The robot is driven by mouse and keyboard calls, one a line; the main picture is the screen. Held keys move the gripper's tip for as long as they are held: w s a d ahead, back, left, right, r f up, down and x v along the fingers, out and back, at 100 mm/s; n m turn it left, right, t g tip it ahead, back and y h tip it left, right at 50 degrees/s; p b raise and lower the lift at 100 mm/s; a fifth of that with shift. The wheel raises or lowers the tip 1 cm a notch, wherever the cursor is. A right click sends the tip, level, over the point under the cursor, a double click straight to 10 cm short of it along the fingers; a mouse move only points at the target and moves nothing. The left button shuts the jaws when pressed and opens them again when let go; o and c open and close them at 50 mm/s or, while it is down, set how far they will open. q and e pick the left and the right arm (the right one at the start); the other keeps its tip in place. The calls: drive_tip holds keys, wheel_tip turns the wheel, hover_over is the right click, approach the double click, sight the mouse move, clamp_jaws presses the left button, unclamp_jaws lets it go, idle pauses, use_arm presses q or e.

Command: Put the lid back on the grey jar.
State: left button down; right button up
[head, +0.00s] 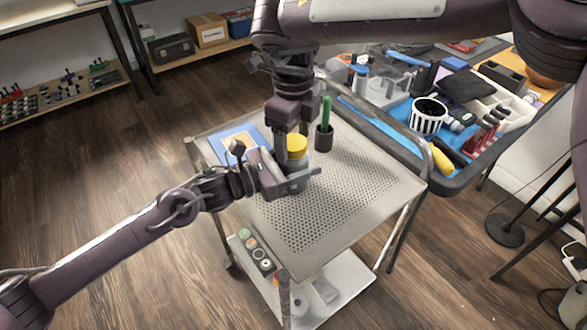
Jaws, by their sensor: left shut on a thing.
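The grey jar (297,184) stands on the perforated top of the metal cart, mostly hidden by my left gripper. My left gripper (292,184) comes in from the left and is shut on the jar's side. A yellow lid (297,144) shows directly above the jar, under my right gripper. Whether the lid touches the jar's rim is hard to see. My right gripper (293,133) points down from above at the lid. Its fingertips are partly hidden, so I cannot tell if they grip the lid.
On the cart (350,195), a dark cup with a green-handled tool (325,125) stands just behind right of the jar. A blue-edged flat item (238,143) lies at the back left. The cart's front and right are clear. A cluttered workbench (455,158) adjoins at right.

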drive_tip(key=c, duration=1)
drive_tip(key=shift+o, duration=0.2)
drive_tip(key=m, duration=1)
drive_tip(key=shift+a, duration=0.1)
drive_tip(key=m, duration=0.8)
drive_tip(key=shift+m, duration=0.4)
drive_tip(key=o, duration=1.1)
drive_tip(key=shift+o, duration=0.2)
drive_tip(key=shift+r, duration=0.1)
wheel_tip(320, 180, up, 12)
